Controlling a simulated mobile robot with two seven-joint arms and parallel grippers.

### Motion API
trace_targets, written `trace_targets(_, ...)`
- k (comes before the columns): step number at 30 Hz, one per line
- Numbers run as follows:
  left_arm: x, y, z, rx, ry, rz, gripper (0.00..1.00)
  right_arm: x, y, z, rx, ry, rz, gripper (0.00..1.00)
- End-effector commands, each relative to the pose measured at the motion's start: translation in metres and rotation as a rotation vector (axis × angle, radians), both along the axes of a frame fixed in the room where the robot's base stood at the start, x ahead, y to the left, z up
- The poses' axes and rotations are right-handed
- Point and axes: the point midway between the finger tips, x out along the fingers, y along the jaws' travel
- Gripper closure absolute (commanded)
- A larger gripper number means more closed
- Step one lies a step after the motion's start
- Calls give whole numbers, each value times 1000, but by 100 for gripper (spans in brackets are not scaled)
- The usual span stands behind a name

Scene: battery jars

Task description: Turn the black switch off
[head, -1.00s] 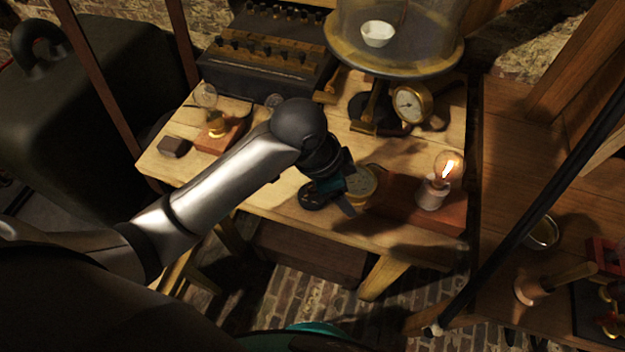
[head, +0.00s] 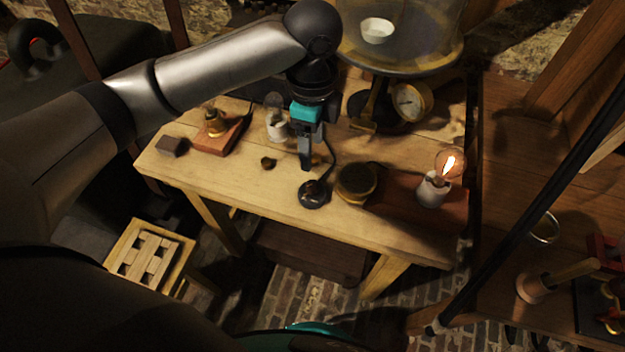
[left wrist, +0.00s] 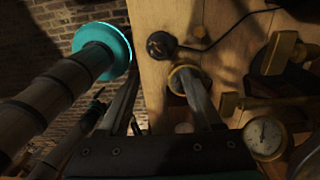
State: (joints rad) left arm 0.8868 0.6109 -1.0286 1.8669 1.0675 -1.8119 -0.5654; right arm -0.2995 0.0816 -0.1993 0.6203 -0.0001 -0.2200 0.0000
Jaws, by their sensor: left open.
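The black switch (head: 313,194) is a small round black piece with a cord, near the front edge of the wooden table. It also shows in the left wrist view (left wrist: 161,45), near the table edge. My left gripper (head: 307,163) is open and empty. It points down, just behind the switch in the head view, apart from it as far as I can tell. The bulb (head: 448,164) on a white socket at the right glows. The switch's lever position is too small to tell. My right gripper is not in view.
A round brass-rimmed box (head: 357,183) stands close to the right of the switch. A brass gauge (head: 411,101) and a glass-domed stand (head: 400,62) are behind. A white holder (head: 277,126) stands left of my gripper. The front left tabletop is mostly clear.

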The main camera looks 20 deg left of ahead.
Motion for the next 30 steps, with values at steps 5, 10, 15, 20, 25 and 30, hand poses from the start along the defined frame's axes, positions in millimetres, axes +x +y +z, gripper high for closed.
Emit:
trace_targets(5, -1, 0, -44, 0, 4, 2, 34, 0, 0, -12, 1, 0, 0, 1)
trace_targets(10, -1, 0, -80, 0, 2, 1, 34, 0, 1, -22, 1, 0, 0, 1)
trace_targets(15, 0, 0, -106, 0, 0, 1, 34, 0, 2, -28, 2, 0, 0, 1)
trace_targets(20, 0, 0, -119, -1, -1, 0, 34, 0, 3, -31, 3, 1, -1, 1)
trace_targets(25, 0, 0, -122, -1, -2, 1, 34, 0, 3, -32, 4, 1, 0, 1)
trace_targets(30, 0, 0, -121, -1, -2, 1, 34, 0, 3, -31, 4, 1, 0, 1)
